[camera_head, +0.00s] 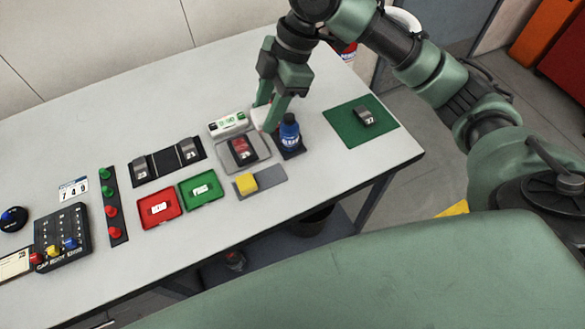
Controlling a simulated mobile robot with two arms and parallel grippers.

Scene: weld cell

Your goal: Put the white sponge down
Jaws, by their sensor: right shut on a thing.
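My right gripper (265,117) reaches down over the back middle of the table and is shut on a small white thing that looks like the white sponge (258,116). Only part of the sponge shows between the green fingers; whether it touches the table is hard to tell. It is just right of a white box with green print and left of a blue bottle. My left gripper is not in view.
Red (174,194) and green (215,201) trays lie left. A green mat (387,133) lies right, near the table's edge.

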